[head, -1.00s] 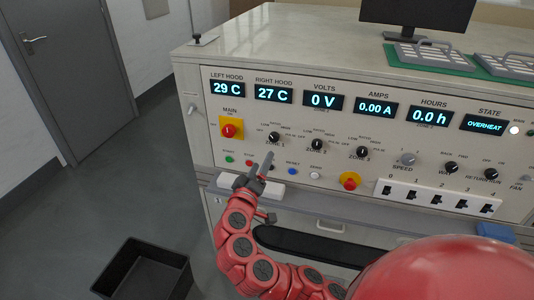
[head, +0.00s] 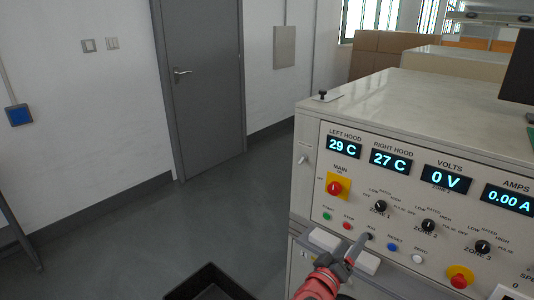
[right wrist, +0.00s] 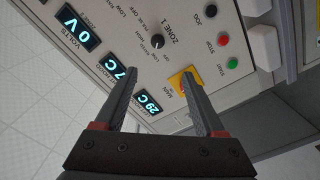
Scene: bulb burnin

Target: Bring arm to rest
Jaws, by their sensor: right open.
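My right gripper (head: 363,242) is in front of the lower left part of the control panel (head: 330,215), by the row of small buttons below the ZONE 1 knob (head: 379,206). In the right wrist view its two fingers (right wrist: 160,76) stand apart with nothing between them. That view shows the ZONE 1 knob (right wrist: 157,41) beyond the fingertips and the red-and-yellow MAIN switch (right wrist: 186,84) behind one finger. Whether the fingers touch the panel cannot be told. My left gripper is not in view.
A black open bin (head: 208,284) stands on the floor at the bottom. A white ledge (head: 325,240) juts from the panel's lower front, close to my right gripper. The floor (head: 200,215) left of the console is clear up to the grey door (head: 200,90).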

